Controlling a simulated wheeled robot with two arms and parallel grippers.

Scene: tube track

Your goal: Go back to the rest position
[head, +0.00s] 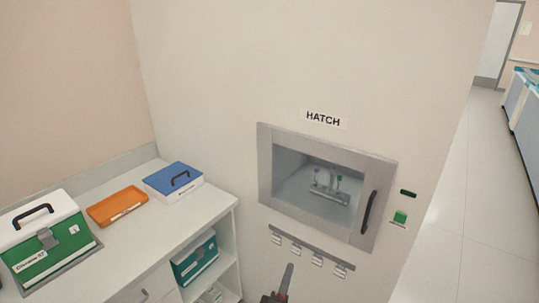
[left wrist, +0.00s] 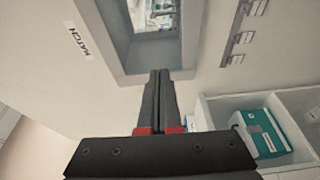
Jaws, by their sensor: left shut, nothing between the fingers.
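My left gripper (head: 287,268) shows at the bottom middle of the head view, in front of the wall below the hatch. In the left wrist view its two dark fingers (left wrist: 159,75) are pressed together with nothing between them. The hatch (head: 382,165) in the wall has a grey frame and a dark handle at its right side. Inside it stands a small rack with several tubes (head: 328,185). The hatch frame also shows at the top of the left wrist view (left wrist: 103,45). My right gripper is not in view.
A row of hooks with tags (head: 312,252) is under the hatch. A white counter (head: 130,245) at left holds a green case (head: 50,250), an orange tray (head: 117,206) and a blue-lidded box (head: 173,181). A teal box (head: 195,258) sits on the shelf below. Open floor (head: 465,200) lies at right.

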